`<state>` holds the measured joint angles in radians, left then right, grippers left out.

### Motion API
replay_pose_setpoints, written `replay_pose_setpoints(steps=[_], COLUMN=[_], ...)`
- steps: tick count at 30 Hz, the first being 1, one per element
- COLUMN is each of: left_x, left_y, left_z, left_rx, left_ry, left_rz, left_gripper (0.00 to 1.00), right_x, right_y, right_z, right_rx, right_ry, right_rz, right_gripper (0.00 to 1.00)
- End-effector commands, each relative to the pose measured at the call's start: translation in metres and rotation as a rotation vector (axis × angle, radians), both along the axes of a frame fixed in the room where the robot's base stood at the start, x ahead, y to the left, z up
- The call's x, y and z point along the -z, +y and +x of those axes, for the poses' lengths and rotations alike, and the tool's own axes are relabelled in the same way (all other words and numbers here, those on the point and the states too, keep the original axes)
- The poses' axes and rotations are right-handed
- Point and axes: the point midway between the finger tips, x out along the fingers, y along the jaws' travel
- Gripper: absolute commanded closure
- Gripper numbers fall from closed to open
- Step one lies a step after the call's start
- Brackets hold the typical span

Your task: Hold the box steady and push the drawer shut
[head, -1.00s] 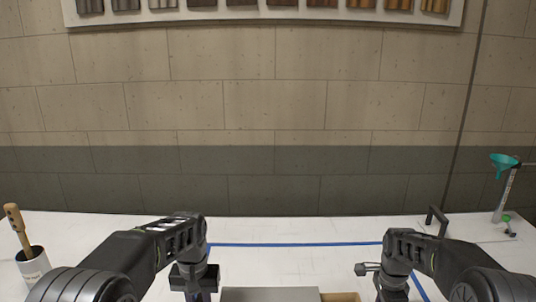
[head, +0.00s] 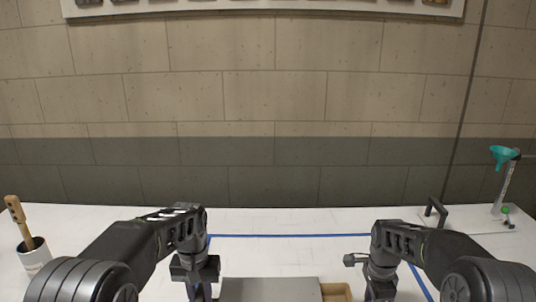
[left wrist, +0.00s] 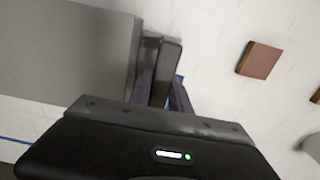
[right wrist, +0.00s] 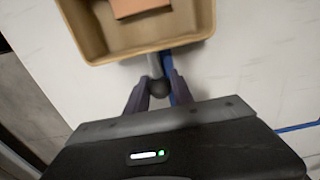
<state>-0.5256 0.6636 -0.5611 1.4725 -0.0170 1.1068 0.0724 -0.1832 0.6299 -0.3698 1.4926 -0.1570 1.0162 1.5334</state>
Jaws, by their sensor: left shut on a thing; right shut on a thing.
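The grey box (head: 268,289) sits at the bottom middle of the head view, its lower part cut off; it also shows in the left wrist view (left wrist: 70,45). The tan drawer (head: 341,291) sticks out of its right side, partly open. In the right wrist view the drawer (right wrist: 150,52) holds a reddish-brown piece (right wrist: 140,7). My left gripper (left wrist: 165,92) is shut on a dark handle (left wrist: 167,65) at the box's side. My right gripper (right wrist: 158,90) is shut on the drawer's knob (right wrist: 157,84), outside the drawer front.
A brown square tile (left wrist: 259,60) lies on the white table beside the box. A cup (head: 35,257) with a wooden-handled tool stands at the left, a stand with a teal funnel (head: 503,155) at the right. Blue tape (head: 290,236) runs behind the box.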

Motion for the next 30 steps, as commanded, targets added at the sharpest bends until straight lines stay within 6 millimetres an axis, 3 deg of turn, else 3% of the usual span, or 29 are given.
replay_pose_setpoints(steps=[30], left_x=[0.0], left_y=[-0.003], left_z=[0.0], left_rx=[0.003], left_ry=[0.0], left_rz=[-0.003], left_gripper=[1.0], right_x=[-0.001], right_y=[0.027], right_z=[0.001], right_rx=[-0.003], right_ry=[-0.003], right_rz=[0.005], right_gripper=[1.0])
